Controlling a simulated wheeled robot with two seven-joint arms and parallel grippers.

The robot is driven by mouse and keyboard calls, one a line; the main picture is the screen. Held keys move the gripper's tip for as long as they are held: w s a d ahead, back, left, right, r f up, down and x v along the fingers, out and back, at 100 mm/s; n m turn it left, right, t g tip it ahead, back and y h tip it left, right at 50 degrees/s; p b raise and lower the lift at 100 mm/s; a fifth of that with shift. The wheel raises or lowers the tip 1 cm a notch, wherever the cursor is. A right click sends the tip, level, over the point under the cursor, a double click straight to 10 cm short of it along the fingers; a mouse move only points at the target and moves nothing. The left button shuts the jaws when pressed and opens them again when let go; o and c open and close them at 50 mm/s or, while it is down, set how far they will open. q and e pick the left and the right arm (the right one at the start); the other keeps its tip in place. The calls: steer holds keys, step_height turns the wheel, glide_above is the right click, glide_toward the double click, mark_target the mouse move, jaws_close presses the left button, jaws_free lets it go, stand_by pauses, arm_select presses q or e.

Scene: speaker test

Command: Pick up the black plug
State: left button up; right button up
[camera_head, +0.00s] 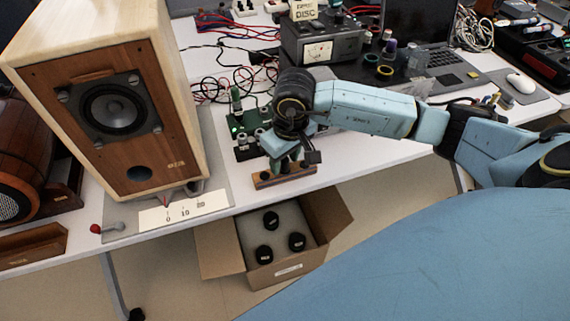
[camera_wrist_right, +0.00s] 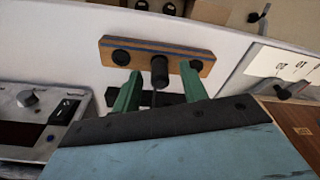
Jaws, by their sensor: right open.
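A small wooden block (camera_head: 270,184) lies near the front edge of the white table, below my right gripper (camera_head: 287,161). In the right wrist view the block (camera_wrist_right: 180,50) has a blue stripe and three dark round features in a row. The middle one is a black plug (camera_wrist_right: 160,70) that stands out from the block. My right gripper's green fingers are open, one on each side of this plug, with visible gaps. Whether the two outer dark features are plugs or holes is unclear. My left gripper is not in view.
A wooden speaker (camera_head: 150,80) stands at the left with a printed scale (camera_head: 185,211) before it. A green circuit board (camera_head: 240,124) and cables lie behind the gripper. An open cardboard box (camera_head: 225,253) with black cylinders sits below the table edge.

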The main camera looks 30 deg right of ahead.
steer(key=shift+f, duration=0.1)
jaws_close()
stand_by(0.3)
